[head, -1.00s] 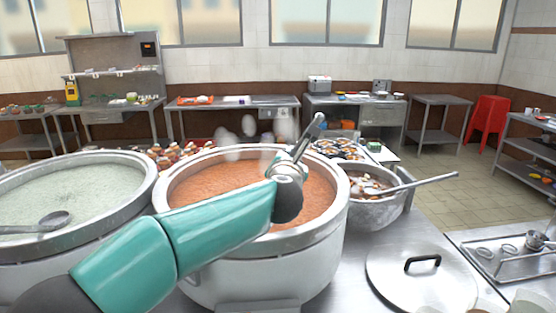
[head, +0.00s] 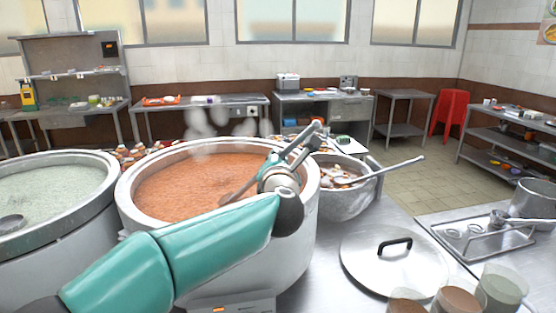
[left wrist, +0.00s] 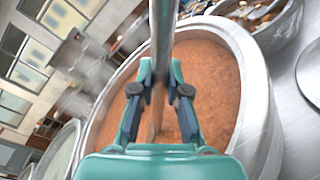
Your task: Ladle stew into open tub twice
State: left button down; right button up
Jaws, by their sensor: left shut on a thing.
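The big white stockpot (head: 285,235) holds orange-brown stew (head: 190,185), and steam rises over it. My left gripper (head: 285,165) is over the right side of this pot, shut on the metal ladle's handle (head: 314,130). The lower part of the ladle (head: 232,196) slants down to the stew surface; its bowl cannot be made out. The left wrist view shows the handle (left wrist: 162,45) between the fingers (left wrist: 160,92), with stew below. Clear tubs (head: 502,285) stand at the lower right, partly cut off; which one is open and empty is hard to tell. My right gripper is out of view.
A pot of pale congee (head: 60,185) with a ladle stands left. A smaller pot (head: 345,200) with a long handle sticking out stands right of the stew. A lid (head: 393,262) lies on the steel counter (head: 330,290). A tray (head: 480,240) and a steel pot (head: 535,200) are farther right.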

pick_arm(q)
jog(key=shift+r, duration=0.1)
notch_tip(320, 180, up, 15)
jog(key=p, duration=1.3)
jog(key=shift+p, duration=0.4)
jog(key=shift+m+t+b, duration=0.4)
jog(key=shift+m+b, duration=0.25)
jog(key=shift+m, duration=0.45)
